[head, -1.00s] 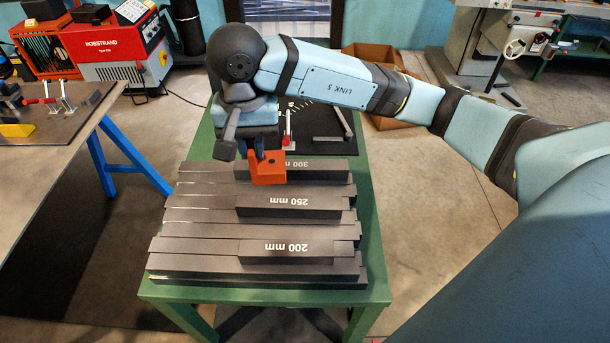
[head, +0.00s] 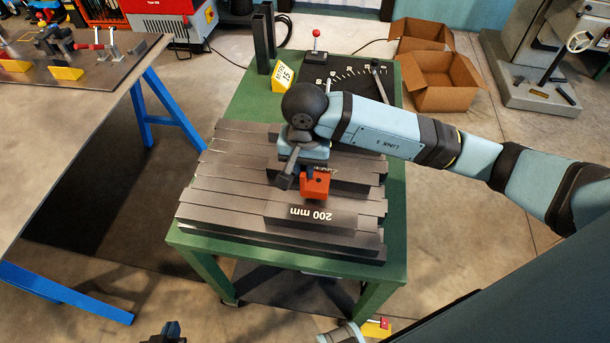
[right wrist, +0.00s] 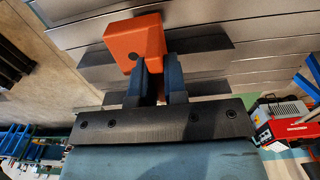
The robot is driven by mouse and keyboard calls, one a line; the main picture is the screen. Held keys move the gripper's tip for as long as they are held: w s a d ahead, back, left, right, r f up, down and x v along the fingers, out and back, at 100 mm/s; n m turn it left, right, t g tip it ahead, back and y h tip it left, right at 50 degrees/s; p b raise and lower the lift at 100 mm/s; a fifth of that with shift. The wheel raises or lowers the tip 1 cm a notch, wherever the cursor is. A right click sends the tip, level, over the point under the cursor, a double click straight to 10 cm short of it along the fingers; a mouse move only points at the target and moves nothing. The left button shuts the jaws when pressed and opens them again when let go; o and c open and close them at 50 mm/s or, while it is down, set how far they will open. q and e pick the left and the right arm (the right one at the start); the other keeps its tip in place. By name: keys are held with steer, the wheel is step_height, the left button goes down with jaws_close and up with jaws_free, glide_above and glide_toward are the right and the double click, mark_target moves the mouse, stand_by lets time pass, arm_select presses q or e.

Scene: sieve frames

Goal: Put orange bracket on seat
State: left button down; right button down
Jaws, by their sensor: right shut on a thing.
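The orange bracket (head: 315,184) is in my right gripper (head: 304,177), over the grey bars between the 200 mm bar and the one behind it. In the right wrist view the two blue fingers (right wrist: 160,80) are shut on the bracket (right wrist: 134,40). Whether it touches the bars is hard to tell. My left gripper (head: 168,333) shows only as a dark and blue tip at the bottom edge; its opening is not visible. I cannot tell which thing is the seat.
Grey bars (head: 235,190) lie stacked on a green table (head: 255,100). Behind them are a yellow marked block (head: 283,78), a red-knobbed lever (head: 316,42) and dark uprights. A steel bench (head: 85,95) with clamps stands left. Cardboard boxes (head: 440,80) sit on the floor behind right.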

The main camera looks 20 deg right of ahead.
mark_target(316, 178)
steer(key=shift+f, duration=2.1)
steer(key=shift+f, duration=0.15)
steer(key=c, duration=1.2)
jaws_free()
steer(key=shift+o, duration=0.2)
